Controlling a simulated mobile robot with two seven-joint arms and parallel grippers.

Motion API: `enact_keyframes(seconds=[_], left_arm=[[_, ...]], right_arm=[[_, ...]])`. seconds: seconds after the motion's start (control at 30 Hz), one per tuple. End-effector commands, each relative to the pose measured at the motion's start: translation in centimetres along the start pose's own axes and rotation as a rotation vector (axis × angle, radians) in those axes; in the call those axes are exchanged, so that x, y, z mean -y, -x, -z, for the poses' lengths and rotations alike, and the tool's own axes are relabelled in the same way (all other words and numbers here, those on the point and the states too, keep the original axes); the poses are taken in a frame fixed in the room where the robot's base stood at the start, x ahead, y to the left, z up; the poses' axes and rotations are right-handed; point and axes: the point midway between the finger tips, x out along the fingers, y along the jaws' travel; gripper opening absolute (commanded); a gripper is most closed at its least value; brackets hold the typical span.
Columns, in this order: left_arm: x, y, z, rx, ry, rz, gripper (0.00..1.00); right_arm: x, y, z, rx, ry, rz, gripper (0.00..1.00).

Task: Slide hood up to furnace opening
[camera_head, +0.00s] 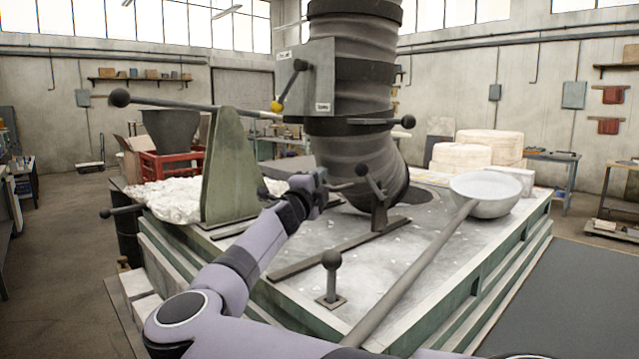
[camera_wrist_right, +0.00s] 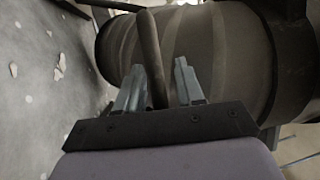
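The hood is a large dark ribbed duct (camera_head: 352,150) that curves down to the furnace top in the head view. Its lower mouth lies close to a dark round opening (camera_head: 430,196), which it partly hides. A ball-ended lever (camera_head: 372,184) stands in front of the duct. My right gripper (camera_head: 322,183) is at the duct's near left side. In the right wrist view a dark bar (camera_wrist_right: 152,55) runs between its two fingers, with the ribbed duct (camera_wrist_right: 222,60) behind. The fingers look open, with a gap to the bar on the right. My left gripper is out of view.
A ladle (camera_head: 487,192) rests on the grey furnace top, its long handle reaching toward me. A short ball-topped lever (camera_head: 332,278) stands near the front edge. A green wedge-shaped stand (camera_head: 230,170) and a whitish heap (camera_head: 172,198) are at left.

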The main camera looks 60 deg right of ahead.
Motion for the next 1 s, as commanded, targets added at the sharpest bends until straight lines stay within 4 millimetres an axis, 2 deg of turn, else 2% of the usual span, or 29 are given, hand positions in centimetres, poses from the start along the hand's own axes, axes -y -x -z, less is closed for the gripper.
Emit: enact_keyframes(seconds=[0.27,0.7,1.0], left_arm=[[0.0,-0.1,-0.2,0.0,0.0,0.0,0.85],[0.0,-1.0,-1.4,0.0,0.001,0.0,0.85],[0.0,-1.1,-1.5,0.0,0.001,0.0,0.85]], right_arm=[[0.1,0.5,0.1,-0.002,-0.001,0.002,0.4],[0.0,6.2,-0.1,0.0,-0.001,0.002,0.4],[0.1,7.3,0.1,-0.002,-0.001,0.002,0.4]])
